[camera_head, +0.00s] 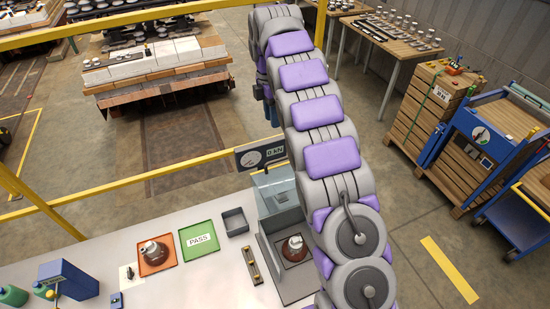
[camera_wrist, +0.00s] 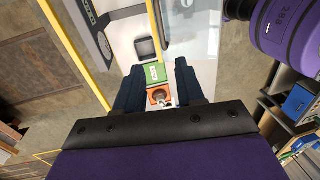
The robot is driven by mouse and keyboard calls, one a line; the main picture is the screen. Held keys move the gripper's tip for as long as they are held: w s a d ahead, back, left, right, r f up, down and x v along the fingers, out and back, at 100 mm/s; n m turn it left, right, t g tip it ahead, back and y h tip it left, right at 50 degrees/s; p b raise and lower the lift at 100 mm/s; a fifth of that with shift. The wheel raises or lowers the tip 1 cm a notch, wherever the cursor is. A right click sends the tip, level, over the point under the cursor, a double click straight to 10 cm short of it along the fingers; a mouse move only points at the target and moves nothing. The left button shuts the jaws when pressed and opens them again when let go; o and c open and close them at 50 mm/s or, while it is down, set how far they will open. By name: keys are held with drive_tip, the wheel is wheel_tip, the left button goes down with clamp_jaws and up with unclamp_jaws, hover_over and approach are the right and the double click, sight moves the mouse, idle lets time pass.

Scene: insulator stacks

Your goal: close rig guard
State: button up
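The test rig (camera_head: 272,184) is a grey unit on the white bench, partly hidden by my arm. A brown insulator with a metal cap (camera_head: 294,248) stands in its bay. A see-through guard panel (camera_head: 286,217) seems to stand up behind the insulator; its exact position is hard to tell. In the wrist view, a pale see-through panel (camera_wrist: 190,28) shows beyond the fingers; I cannot tell whether it is the guard. My gripper (camera_wrist: 159,65) is open and empty, its two dark blue fingers spread apart. In the head view my arm hides most of it.
A gauge (camera_head: 261,154) reads 0 kN. On the bench are a green PASS tray (camera_head: 199,240), an orange tray (camera_head: 157,262) with an insulator, and an empty grey tray (camera_head: 235,221). A yellow rail (camera_head: 140,174) runs behind the bench. Carts stand at right.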

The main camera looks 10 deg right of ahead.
wheel_tip(320, 180, down, 3)
drive_tip(key=b, duration=0.3)
hover_over(276, 168)
wheel_tip(276, 168, down, 11)
drive_tip(key=shift+w+f, duration=0.1)
drive_tip(key=shift+f, duration=0.1)
clamp_jaws()
idle(0.4)
idle(0.4)
